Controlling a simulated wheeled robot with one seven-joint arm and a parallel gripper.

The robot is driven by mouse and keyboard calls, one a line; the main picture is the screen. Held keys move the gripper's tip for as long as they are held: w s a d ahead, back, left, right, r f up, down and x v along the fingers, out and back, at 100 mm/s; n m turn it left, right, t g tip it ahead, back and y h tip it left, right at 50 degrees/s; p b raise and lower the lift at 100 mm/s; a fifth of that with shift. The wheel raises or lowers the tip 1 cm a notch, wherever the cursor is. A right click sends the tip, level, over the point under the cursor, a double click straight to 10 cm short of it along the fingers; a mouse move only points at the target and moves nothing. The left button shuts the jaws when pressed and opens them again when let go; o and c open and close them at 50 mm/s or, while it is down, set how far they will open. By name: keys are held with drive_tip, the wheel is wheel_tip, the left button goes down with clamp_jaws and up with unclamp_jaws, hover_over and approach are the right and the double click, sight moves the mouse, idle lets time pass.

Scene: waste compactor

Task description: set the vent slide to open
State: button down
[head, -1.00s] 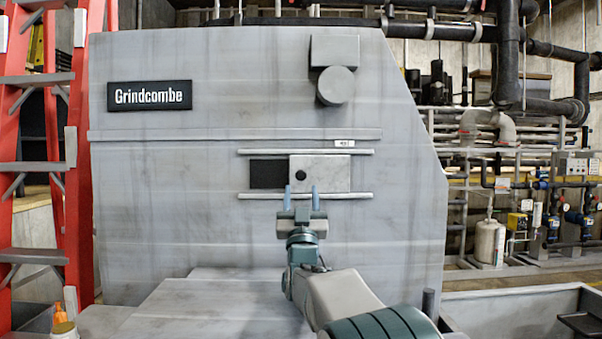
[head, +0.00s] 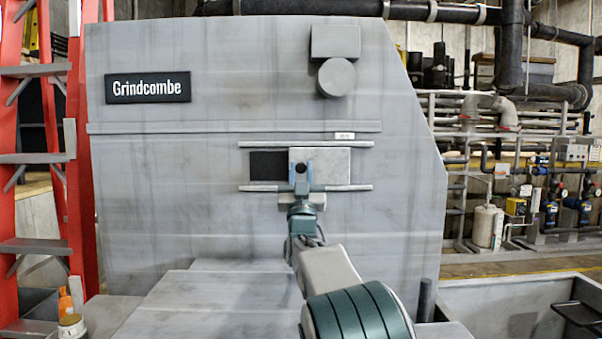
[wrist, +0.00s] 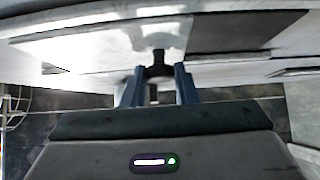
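The vent slide (head: 333,165) is a pale grey plate between two horizontal rails on the machine's front. It covers the right part of the track, with a dark opening (head: 268,166) to its left. It also shows in the wrist view (wrist: 100,40), where the dark opening (wrist: 232,31) is on the right. My gripper (head: 302,169) is at the left part of the slide. Its two blue fingers (wrist: 158,80) are shut on the slide's black knob (wrist: 159,70), one on each side. In the head view the fingers partly hide the knob.
The upper rail (head: 305,144) and lower rail (head: 345,188) run just above and below the slide. A round grey boss (head: 336,78) sticks out higher up. A red ladder (head: 85,170) stands at the left. A grey ledge (head: 210,300) lies below.

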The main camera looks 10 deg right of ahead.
sight(316, 156)
drive_tip(key=shift+d+f+b, duration=0.15)
drive_tip(key=shift+d+b, duration=0.25)
drive_tip(key=shift+b, duration=0.15)
drive_tip(key=d+b, duration=0.2)
drive_tip(key=d, duration=0.1)
drive_tip(key=shift+s, duration=0.15)
